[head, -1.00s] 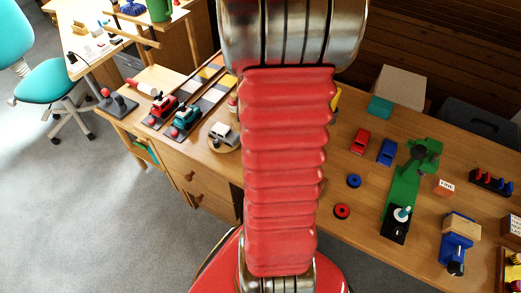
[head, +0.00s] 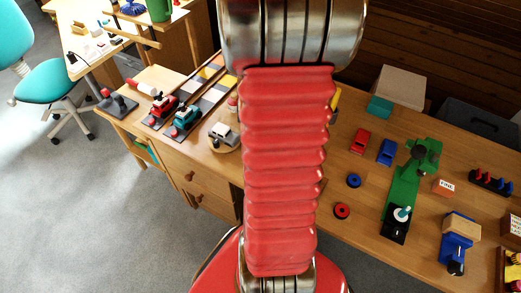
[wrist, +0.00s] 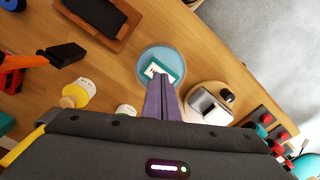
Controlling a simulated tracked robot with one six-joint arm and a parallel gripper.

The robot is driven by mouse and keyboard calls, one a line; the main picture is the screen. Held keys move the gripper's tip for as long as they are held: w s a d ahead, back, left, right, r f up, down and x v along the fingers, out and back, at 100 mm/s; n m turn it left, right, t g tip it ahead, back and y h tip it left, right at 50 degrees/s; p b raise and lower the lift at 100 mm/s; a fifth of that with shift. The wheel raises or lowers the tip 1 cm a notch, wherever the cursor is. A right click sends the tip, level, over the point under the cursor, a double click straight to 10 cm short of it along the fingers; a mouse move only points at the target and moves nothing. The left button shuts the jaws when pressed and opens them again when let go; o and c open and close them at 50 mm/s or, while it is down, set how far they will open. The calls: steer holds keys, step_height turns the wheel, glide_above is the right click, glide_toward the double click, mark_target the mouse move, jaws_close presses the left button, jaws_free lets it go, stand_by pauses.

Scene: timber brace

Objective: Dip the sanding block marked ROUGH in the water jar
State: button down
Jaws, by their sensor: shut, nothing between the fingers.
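In the wrist view, a round pale-blue vessel (wrist: 147,56), seemingly the water jar, stands on the wooden bench. A teal block with a white label (wrist: 171,68) shows within its outline; the lettering is too small to read. I cannot tell how deep the block sits. My gripper (wrist: 161,82) is shut and empty, with its purple-grey fingertips over the near side of the jar, overlapping the block's lower edge in the picture. In the head view my arm hides the jar and gripper. A small orange block with a white label (head: 444,187) lies at the bench's right; its word is unclear.
A wooden tray with a dark block (wrist: 95,14) lies beyond the jar to the left. A round wooden stand with a white toy (wrist: 208,104) is close right of the jar. A yellow peg figure (wrist: 76,95) and an orange-and-black tool (wrist: 62,57) lie left.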

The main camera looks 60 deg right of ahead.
steer(key=shift+f, duration=0.4)
steer(key=shift+r, duration=0.1)
stand_by(0.7)
step_height(320, 180, up, 7)
stand_by(1.1)
stand_by(0.6)
steer(key=w+a+r+n+t, duration=0.1)
steer(key=a+r, duration=0.4)
steer(key=a, duration=0.5)
steer(key=w+a+r+n+t, duration=0.1)
steer(key=a+r+n, duration=0.4)
steer(key=a, duration=0.5)
steer(key=a+r+n+t, duration=0.3)
steer(key=a+r+n, duration=0.1)
steer(key=a, duration=0.7)
steer(key=shift+w+r+n+t, duration=0.3)
steer(key=shift+w+r+n, duration=0.1)
steer(key=shift+n, duration=0.1)
